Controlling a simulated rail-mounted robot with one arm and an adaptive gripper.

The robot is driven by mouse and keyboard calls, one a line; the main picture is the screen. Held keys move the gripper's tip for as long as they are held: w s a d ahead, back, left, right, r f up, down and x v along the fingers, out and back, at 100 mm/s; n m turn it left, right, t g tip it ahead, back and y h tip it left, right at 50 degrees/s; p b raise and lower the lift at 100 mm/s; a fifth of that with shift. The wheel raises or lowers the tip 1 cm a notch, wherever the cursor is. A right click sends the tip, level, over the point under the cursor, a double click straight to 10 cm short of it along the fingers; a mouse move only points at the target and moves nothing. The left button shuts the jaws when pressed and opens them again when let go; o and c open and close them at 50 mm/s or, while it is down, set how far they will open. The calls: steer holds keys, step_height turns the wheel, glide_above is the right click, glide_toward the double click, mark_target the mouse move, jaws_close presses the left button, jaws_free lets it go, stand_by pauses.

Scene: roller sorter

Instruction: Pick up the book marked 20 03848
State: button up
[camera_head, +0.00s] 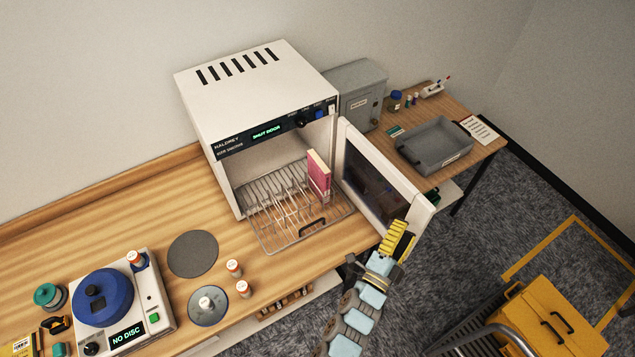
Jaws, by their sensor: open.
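A single book (319,177) with a pinkish-red cover stands upright on the wire rack (275,238) at the mouth of the white oven-like cabinet (250,80). Its marking is too small to read. My gripper (397,240), yellow and black, is open and empty at the lower edge of the cabinet's open door (372,172). It is to the right of and below the book, apart from it. The door stands between part of the book's right side and the shelf beyond.
A grey tray (434,146) and grey metal box (356,92) stand at right. A blue-disc device (103,297), grey discs (193,254) and small capped vials (234,268) lie at left. A yellow cart (548,318) stands at lower right.

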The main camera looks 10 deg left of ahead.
steer(key=w+f+m+g+y, duration=0.1)
steer(key=w+f, duration=0.1)
steer(key=f, duration=0.1)
steer(key=w+f+m+g+y+b, duration=0.1)
steer(key=w+f, duration=0.1)
steer(key=f, duration=0.1)
steer(key=w+a+f+m+g+y+b, duration=0.1)
steer(key=w+f+m+y, duration=0.1)
steer(key=f, duration=0.1)
steer(key=shift+a+f, duration=0.1)
steer(key=shift+f, duration=0.3)
steer(key=m+g+y+b, duration=0.5)
steer(key=m+g+y, duration=0.15)
steer(key=y, duration=0.65)
glide_toward(325, 184)
steer(key=shift+n+g, duration=0.25)
steer(key=shift+n, duration=0.1)
steer(key=shift+x, duration=4.95)
steer(key=shift+w+a+f+b, duration=0.25)
steer(key=shift+w+a+b, duration=0.05)
steer(key=shift+w, duration=0.3)
steer(key=shift+w+a+f+b, duration=0.25)
steer(key=shift+w+a, duration=0.05)
steer(key=shift+w, duration=0.3)
steer(key=shift+w+a+f+b, duration=0.25)
steer(key=shift+w+a+b, duration=0.05)
steer(key=shift+w, duration=0.3)
steer(key=shift+b+x, duration=0.6)
steer(key=shift+x, duration=0.35)
steer(key=shift+w, duration=0.1)
